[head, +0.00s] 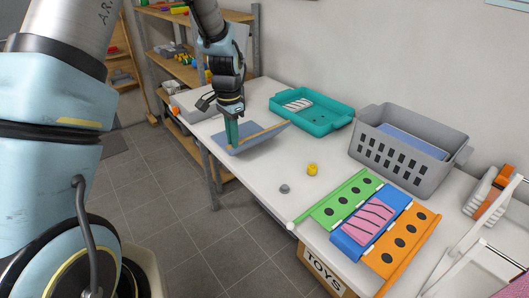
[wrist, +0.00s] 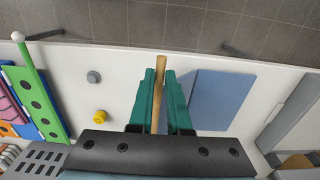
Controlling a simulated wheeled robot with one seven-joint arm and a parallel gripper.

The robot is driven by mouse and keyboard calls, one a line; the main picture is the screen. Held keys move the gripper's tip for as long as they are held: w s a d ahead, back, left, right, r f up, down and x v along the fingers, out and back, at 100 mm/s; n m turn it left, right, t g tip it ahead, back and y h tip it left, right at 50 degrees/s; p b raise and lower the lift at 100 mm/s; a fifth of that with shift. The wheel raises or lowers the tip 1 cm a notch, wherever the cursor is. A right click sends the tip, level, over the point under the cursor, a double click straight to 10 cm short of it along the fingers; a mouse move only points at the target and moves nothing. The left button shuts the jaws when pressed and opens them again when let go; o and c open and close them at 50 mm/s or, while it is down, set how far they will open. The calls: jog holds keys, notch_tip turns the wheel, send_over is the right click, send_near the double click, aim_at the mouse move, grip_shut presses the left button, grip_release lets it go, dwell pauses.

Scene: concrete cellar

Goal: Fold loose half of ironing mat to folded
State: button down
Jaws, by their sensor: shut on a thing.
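The ironing mat (head: 262,143) is blue-grey with a tan edge strip, and lies at the left end of the white table. Part of it looks raised at a tilt in the head view, with the tan strip running along it. My gripper (head: 232,132) is over the mat, fingers pointing down, shut on the tan edge strip. In the wrist view the strip (wrist: 159,92) stands between the two green fingers, and a blue-grey panel of the mat (wrist: 224,98) shows to their right. My fingers hide part of the mat, and the hinge line is not clear.
A teal tray (head: 320,123) stands behind the mat and a grey basket (head: 408,142) to its right. A yellow piece (head: 312,169) and a grey knob (head: 285,188) lie nearer. A green, blue and orange toy (head: 370,222) fills the front. Bare table (head: 270,172) lies between.

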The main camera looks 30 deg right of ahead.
jog(key=shift+w+a+r+p, duration=0.25)
jog(key=shift+w+r, duration=0.3)
jog(key=shift+w, duration=0.3)
jog(key=shift+w+a+r+p, duration=0.1)
jog(key=shift+w+r+p, duration=0.3)
jog(key=shift+w, duration=0.45)
jog(key=shift+w+r, duration=0.1)
jog(key=shift+w+a+r, duration=0.15)
jog(key=shift+w, duration=0.5)
jog(key=shift+w+a+r, duration=0.1)
jog(key=shift+w+r, duration=0.05)
jog(key=shift+w, duration=0.45)
jog(key=shift+w+a+r, duration=0.15)
jog(key=shift+w, duration=0.5)
jog(key=shift+w, duration=0.1)
